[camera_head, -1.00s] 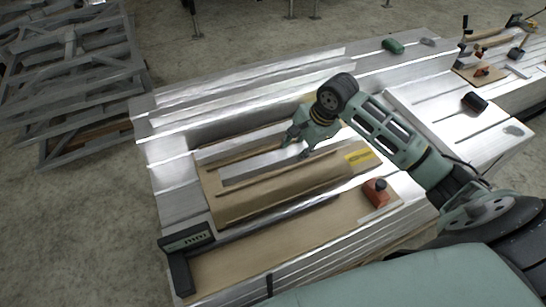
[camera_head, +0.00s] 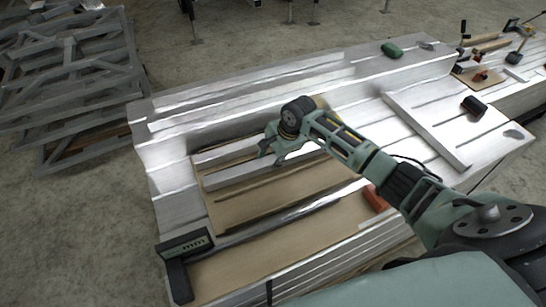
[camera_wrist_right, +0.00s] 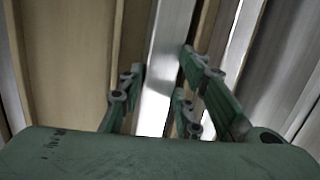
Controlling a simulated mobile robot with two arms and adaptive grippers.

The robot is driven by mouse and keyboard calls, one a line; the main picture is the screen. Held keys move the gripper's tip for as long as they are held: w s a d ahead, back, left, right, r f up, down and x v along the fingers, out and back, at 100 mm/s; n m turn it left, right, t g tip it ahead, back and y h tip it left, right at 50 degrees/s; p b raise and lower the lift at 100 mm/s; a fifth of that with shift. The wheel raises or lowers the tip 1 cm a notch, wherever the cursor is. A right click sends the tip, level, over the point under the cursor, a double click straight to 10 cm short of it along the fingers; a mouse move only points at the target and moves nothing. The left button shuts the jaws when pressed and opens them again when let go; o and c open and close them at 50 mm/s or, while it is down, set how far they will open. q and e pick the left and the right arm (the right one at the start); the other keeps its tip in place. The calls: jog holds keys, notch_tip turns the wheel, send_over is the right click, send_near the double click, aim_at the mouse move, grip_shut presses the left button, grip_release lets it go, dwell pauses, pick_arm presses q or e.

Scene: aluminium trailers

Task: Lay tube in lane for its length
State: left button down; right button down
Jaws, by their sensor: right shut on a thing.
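A wooden lane board (camera_head: 250,212) with raised strips lies on the aluminium bed. A long silver tube (camera_head: 232,176) lies along it, between strips as far as I can see. My right gripper (camera_head: 271,153) is at the tube from above, near its middle. In the right wrist view the gripper fingers (camera_wrist_right: 162,75) stand either side of the tube (camera_wrist_right: 172,35), shut on it. A second bright strip (camera_wrist_right: 238,45) runs parallel on the right. Whether the tube touches the lane floor I cannot tell. My left gripper is not in view.
A black and green measuring square (camera_head: 183,250) stands at the front left corner. An orange-red object (camera_head: 374,198) is partly behind my right arm. A green object (camera_head: 391,50) lies at the back. A black-headed tool (camera_head: 473,105) lies right. Grey frames (camera_head: 70,85) are stacked on the floor.

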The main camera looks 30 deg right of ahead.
jog(key=c, duration=1.3)
grip_release()
jog(key=shift+o, duration=0.2)
jog(key=shift+r, duration=0.1)
jog(key=p+v, duration=0.1)
jog(key=v, duration=1.1)
